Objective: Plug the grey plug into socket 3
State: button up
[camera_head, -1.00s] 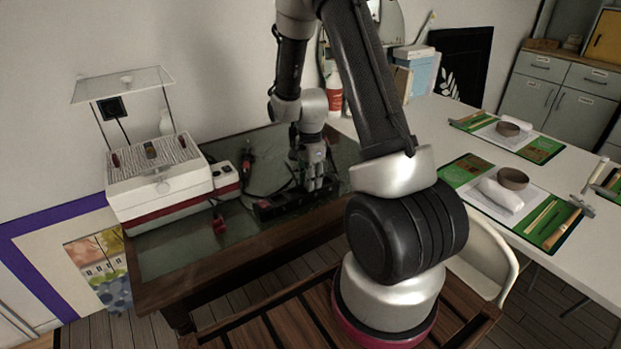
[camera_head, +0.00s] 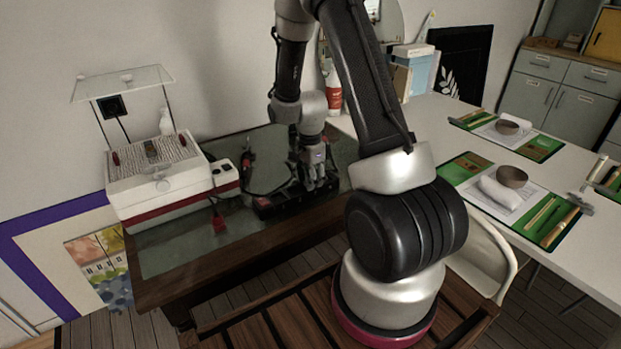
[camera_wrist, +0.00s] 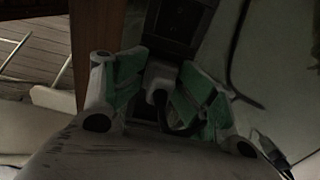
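The black power strip (camera_head: 266,208) lies on the dark table top below my gripper in the head view. In the wrist view the strip (camera_wrist: 178,22) runs up and away beyond the fingertips. My gripper (camera_head: 320,181) is low over the strip's right part. In the wrist view its two green-padded fingers (camera_wrist: 160,82) are close on either side of the grey plug (camera_wrist: 159,76), apparently gripping it. A dark cable bends back from the plug. The socket numbers cannot be read, and the plug's front end is too dark to tell whether it is in a socket.
Cables lie behind the strip. The table's wooden front edge (camera_head: 235,262) is near. A white table (camera_head: 470,125) with craft mats is at right.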

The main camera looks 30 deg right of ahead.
jog(key=o, duration=0.6)
jog(key=shift+s+f, duration=0.1)
jog(key=shift+f, duration=0.25)
jog(key=shift+r, duration=0.15)
notch_tip(320, 180, up, 12)
jog(key=shift+f, duration=0.1)
